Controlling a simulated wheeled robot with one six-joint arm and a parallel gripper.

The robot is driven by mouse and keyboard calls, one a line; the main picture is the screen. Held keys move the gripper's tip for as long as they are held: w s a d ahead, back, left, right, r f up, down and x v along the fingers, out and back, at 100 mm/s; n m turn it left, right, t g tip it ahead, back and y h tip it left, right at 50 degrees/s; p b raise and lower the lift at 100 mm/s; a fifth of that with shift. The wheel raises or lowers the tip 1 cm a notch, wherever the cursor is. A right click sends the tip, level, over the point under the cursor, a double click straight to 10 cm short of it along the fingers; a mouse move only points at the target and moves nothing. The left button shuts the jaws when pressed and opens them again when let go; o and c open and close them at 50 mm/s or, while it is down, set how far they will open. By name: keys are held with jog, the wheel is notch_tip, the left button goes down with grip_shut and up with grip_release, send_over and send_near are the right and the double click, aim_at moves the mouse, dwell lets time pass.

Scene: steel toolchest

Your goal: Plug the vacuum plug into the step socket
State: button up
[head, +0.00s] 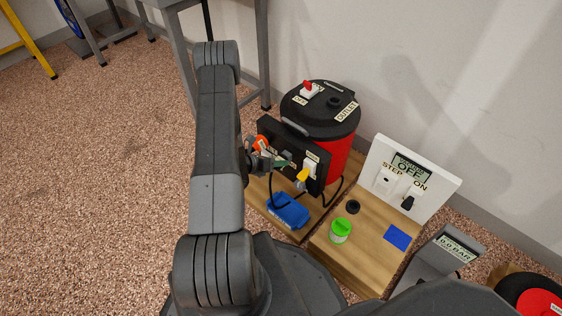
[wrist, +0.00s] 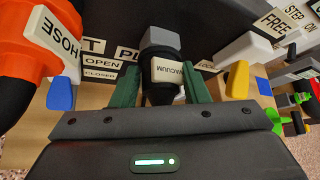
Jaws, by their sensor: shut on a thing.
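My gripper (head: 281,162) is at the front of the black panel on the red vacuum. In the wrist view its two green fingers (wrist: 161,82) are shut on the vacuum plug (wrist: 160,62), a black body with a grey end and a white VACUUM label. I cannot tell whether the plug is seated in something on the panel; the arm hides it in the head view. The step socket (head: 386,181) is a white block under the STEP lettering on the white panel at right. A black plug or switch (head: 408,202) sits on the neighbouring block.
The black-topped red vacuum (head: 334,150) stands behind the black panel (head: 272,132). An orange hose end (wrist: 30,62) is close at left. A blue object (head: 288,211) and green-lidded jar (head: 340,231) stand on wood.

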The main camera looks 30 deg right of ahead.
jog(key=shift+s+a, duration=0.15)
jog(key=shift+a, duration=0.2)
grip_shut()
jog(key=shift+s+a, duration=0.3)
jog(key=shift+a, duration=0.4)
jog(key=shift+s+a, duration=0.25)
jog(key=shift+a, duration=0.4)
